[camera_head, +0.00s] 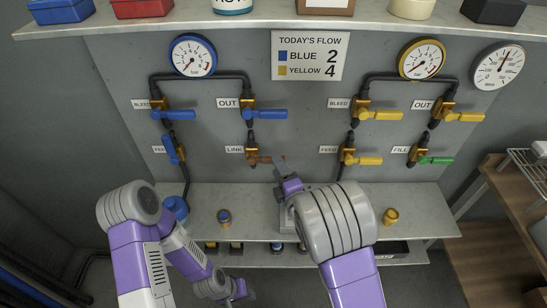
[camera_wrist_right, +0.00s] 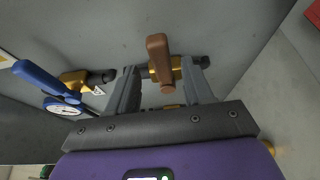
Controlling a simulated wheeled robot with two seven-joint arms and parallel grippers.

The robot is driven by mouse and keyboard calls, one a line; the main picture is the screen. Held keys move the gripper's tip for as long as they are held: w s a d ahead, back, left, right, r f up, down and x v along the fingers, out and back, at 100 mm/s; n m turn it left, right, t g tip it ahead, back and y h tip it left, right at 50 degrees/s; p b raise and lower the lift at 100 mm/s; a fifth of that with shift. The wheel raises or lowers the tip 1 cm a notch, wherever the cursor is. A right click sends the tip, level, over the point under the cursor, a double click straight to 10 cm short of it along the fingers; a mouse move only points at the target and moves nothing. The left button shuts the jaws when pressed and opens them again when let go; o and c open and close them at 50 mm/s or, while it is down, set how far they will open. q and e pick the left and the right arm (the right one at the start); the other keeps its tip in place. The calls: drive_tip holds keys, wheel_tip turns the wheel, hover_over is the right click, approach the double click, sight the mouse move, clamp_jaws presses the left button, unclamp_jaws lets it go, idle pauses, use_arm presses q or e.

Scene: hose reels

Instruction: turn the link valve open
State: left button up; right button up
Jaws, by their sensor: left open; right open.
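The link valve (camera_head: 253,157) has a brass body and a brown handle, right of the LINK label (camera_head: 234,150) on the grey panel. Its handle points right, crosswise to the upright pipe. In the right wrist view the brown handle (camera_wrist_right: 157,56) shows between the two fingers of my right gripper (camera_wrist_right: 160,72), which is open. I cannot tell whether a finger touches it. In the head view my right gripper (camera_head: 280,166) is at the handle's right end. My left gripper (camera_head: 240,291) is low, below the shelf and away from the valve; it is open and its fingers are hardly visible.
The blue OUT valve (camera_head: 262,114) sits above the link valve, and the blue feed valve (camera_head: 173,150) is to its left. The yellow feed valve (camera_head: 361,159) is to its right. A shelf (camera_head: 260,223) with small fittings runs below. A sign (camera_head: 310,55) reads blue 2, yellow 4.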

sight(266, 160)
drive_tip(key=shift+x, duration=2.25)
drive_tip(key=shift+f, duration=0.1)
clamp_jaws()
